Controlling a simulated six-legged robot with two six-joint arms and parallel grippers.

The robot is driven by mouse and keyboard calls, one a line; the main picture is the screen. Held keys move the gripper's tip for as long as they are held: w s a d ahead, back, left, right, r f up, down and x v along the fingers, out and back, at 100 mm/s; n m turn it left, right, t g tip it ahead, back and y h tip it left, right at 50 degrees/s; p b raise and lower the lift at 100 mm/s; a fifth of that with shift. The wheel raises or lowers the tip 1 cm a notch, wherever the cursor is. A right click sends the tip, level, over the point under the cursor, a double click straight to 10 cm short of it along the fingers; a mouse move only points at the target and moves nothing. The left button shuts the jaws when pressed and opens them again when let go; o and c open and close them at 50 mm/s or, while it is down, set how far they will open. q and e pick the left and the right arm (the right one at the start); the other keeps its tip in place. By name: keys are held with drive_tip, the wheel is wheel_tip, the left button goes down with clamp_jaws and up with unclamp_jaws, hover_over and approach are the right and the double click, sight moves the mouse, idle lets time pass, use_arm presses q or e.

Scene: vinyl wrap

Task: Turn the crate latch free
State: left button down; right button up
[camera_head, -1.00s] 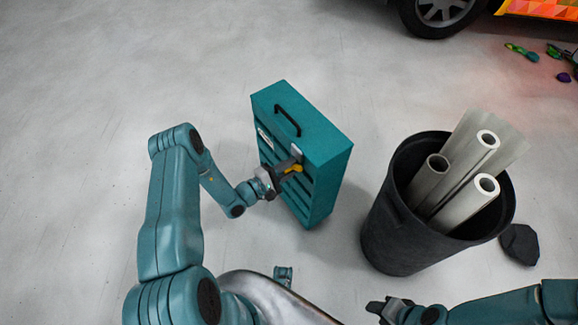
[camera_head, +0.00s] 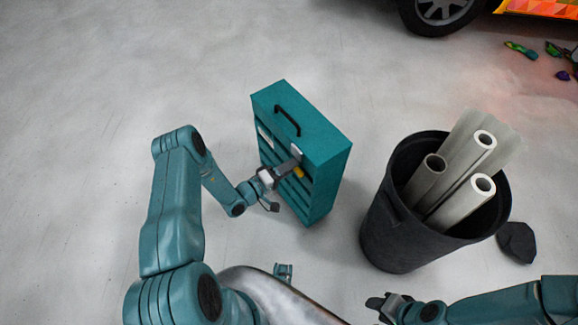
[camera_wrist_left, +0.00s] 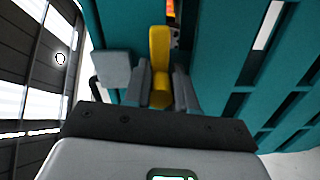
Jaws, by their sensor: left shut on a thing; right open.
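The teal slatted crate (camera_head: 318,140) stands upright on the floor, with a black handle (camera_head: 288,121) on its top. The yellow latch (camera_head: 299,172) is on its slatted side near the top edge. My left gripper (camera_head: 288,167) is at that side, shut on the latch. In the left wrist view the yellow latch (camera_wrist_left: 159,50) runs lengthwise between the two grey fingers of the left gripper (camera_wrist_left: 161,85). The fingers partly hide the latch in the head view. My right gripper (camera_head: 386,306) is open and empty at the bottom, away from the crate.
A black bin (camera_head: 395,235) holding several pale rolls (camera_head: 462,160) stands right of the crate. A dark block (camera_head: 516,242) lies beside the bin. A vehicle wheel (camera_head: 440,8) and small coloured pieces (camera_head: 521,50) are at the top right. The floor left of the crate is clear.

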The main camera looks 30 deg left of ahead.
idle(0.5)
use_arm(q)
drive_tip(key=c, duration=0.9)
unclamp_jaws()
